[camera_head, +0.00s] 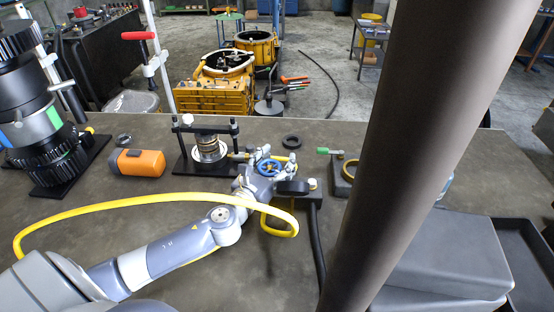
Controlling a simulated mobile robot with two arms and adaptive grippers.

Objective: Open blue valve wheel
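My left arm reaches in from the lower left. My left gripper (267,162) is at the wheel, with grey finger parts close beside the rim on both sides. I cannot tell whether the fingers press on the rim or only surround it. Part of the wheel and its mount is hidden by the gripper. My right gripper is not in view.
A black press frame (187,152) with a metal spring stack (209,148) stands just left of the wheel. A yellow hose (125,203) loops over my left arm. An orange block (141,162) and a black ring (292,141) lie on the workbench (110,218).

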